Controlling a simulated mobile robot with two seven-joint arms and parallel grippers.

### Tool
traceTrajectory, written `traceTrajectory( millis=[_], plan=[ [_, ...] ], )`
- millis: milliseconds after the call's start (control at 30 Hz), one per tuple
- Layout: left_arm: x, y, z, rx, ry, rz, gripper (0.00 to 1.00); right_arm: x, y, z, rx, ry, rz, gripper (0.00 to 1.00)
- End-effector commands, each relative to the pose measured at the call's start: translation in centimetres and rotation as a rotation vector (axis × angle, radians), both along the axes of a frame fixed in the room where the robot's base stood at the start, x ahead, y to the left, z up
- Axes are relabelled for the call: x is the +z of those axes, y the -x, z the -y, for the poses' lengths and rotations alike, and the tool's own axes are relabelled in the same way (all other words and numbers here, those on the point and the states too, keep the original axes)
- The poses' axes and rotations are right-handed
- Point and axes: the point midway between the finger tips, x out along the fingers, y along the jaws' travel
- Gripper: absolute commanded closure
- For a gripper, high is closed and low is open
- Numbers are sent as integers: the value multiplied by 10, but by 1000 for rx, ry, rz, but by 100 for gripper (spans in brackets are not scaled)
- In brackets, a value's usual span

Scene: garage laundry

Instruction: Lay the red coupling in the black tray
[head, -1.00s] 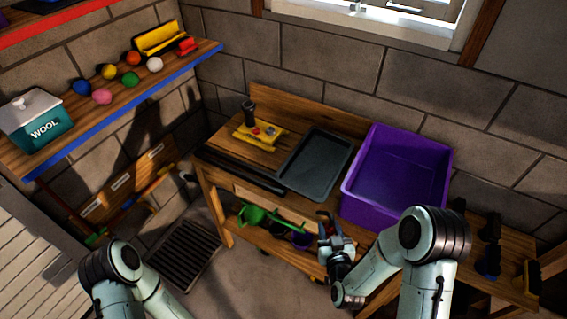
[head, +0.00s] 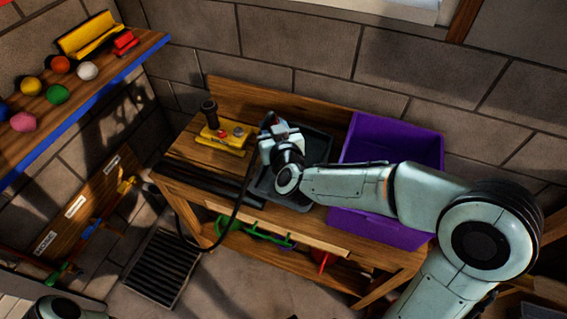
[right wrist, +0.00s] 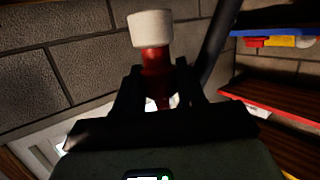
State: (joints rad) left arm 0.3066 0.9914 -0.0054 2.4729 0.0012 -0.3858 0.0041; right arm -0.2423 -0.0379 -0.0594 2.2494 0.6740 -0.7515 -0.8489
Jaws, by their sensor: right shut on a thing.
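The red coupling (right wrist: 155,66), with a white end, is between the fingers of my right gripper (right wrist: 157,88) in the right wrist view. My right gripper (head: 271,124) is shut on it, over the far left part of the black tray (head: 318,147) in the head view. The coupling is not clearly visible there. I cannot tell whether it touches the tray. A black hose (head: 237,202) hangs from near the gripper, over the bench front and down. My left gripper is out of view.
The tray lies on the wooden workbench (head: 180,150). A yellow stand with a black handle (head: 222,137) is left of the tray, and a purple tub (head: 385,140) is right of it. Black bars (head: 205,178) lie along the front. A shelf (head: 80,100) with balls is far left.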

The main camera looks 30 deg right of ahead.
Motion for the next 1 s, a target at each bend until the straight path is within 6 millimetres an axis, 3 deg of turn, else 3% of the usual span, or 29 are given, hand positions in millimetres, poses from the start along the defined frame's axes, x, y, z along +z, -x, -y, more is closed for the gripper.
traceTrajectory(
  millis=[100, 400, 1000],
  plan=[
    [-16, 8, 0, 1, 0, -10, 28, -38, 1, -1, 1, 3, -11, 93],
    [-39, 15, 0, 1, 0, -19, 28, -117, 1, 0, 1, 3, -9, 93],
    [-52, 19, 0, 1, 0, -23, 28, -188, 1, 0, 0, 1, -2, 93]
  ],
)
